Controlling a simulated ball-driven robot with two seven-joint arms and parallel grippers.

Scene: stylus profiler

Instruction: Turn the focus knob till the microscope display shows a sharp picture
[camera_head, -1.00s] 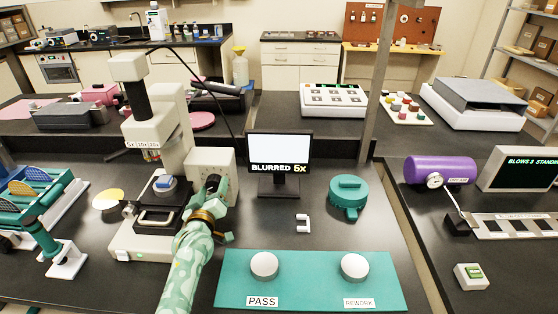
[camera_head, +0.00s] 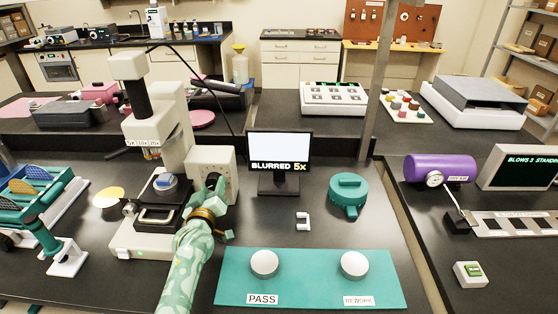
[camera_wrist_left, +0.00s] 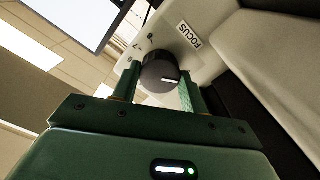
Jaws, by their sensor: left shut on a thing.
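The white microscope (camera_head: 175,130) stands at the left of the bench, with a sample under its lens. The dark focus knob (camera_wrist_left: 160,73) is on its side housing, beside a FOCUS label (camera_wrist_left: 190,35) in the left wrist view. My left gripper (camera_wrist_left: 158,85) is shut on the knob, one finger on each side; it also shows in the head view (camera_head: 213,187), where it mostly hides the knob. The knob's white mark shows near its lower right. The microscope display (camera_head: 280,154) reads "BLURRED 5x". My right gripper is not in view.
A green mat (camera_head: 310,280) with two white discs and PASS and REWORK labels lies in front. A teal round container (camera_head: 348,192) and a small white bracket (camera_head: 303,221) stand right of my left arm. A teal rack (camera_head: 40,200) is at the left.

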